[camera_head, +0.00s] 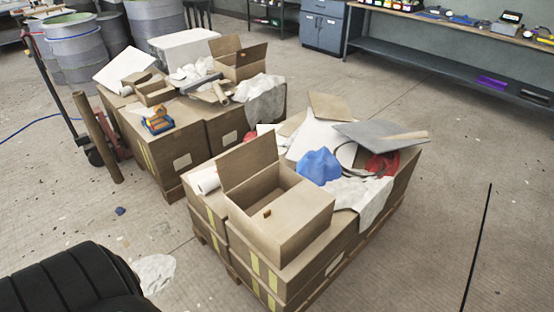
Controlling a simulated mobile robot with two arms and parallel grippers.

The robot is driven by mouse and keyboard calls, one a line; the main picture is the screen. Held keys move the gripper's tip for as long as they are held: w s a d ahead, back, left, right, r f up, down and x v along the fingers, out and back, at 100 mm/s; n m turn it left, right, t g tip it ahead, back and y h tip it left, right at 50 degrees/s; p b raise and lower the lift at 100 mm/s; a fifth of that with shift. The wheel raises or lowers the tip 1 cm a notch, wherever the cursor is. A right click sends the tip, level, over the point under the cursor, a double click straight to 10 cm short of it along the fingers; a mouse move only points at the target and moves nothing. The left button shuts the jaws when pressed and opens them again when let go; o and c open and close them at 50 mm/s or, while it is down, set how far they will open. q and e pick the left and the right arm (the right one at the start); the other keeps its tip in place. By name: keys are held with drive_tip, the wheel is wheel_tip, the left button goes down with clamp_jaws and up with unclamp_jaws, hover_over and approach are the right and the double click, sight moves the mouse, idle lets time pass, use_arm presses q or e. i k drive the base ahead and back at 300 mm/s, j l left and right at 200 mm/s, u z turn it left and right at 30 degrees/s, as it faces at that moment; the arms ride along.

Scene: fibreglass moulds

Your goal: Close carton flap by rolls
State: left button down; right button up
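An open carton (300,215) sits on the front stack of large boxes. One broad flap (247,163) stands up along its far left side, leaning slightly outward. The carton's inside is open to view, with a small brownish piece (267,213) in it. A white roll (205,181) lies beside the carton, just left of the raised flap and partly hidden by it. A second, smaller open carton (240,66) with raised flaps stands on the rear stack. Neither of my grippers shows in this view.
Blue cloth (318,166), white sheets and a grey board (375,140) clutter the stack right of the carton. A hand truck (99,150) stands left of the rear stack. A black ribbed object (70,280) fills the lower left corner. The floor at right is mostly clear.

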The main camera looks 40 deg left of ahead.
sight(239, 164)
drive_tip(key=j+z, duration=0.9)
drive_tip(key=j, duration=0.2)
drive_tip(key=k+j, duration=0.1)
drive_tip(key=j, duration=0.35)
drive_tip(key=k+j+z, duration=0.1)
drive_tip(key=j, duration=0.3)
drive_tip(key=k+j+z, duration=0.1)
drive_tip(key=j, duration=0.35)
drive_tip(key=k+j, duration=0.1)
drive_tip(key=j, duration=0.35)
drive_tip(key=k+j+z, duration=0.1)
drive_tip(key=j, duration=0.3)
drive_tip(key=k+j, duration=0.15)
drive_tip(key=j, duration=0.25)
drive_tip(key=k+j+z, duration=0.1)
drive_tip(key=j, duration=0.3)
drive_tip(key=k+j, duration=0.1)
drive_tip(key=j, duration=0.2)
drive_tip(key=k+j, duration=0.1)
drive_tip(key=j, duration=0.25)
drive_tip(key=k+j, duration=0.15)
drive_tip(key=j, duration=0.15)
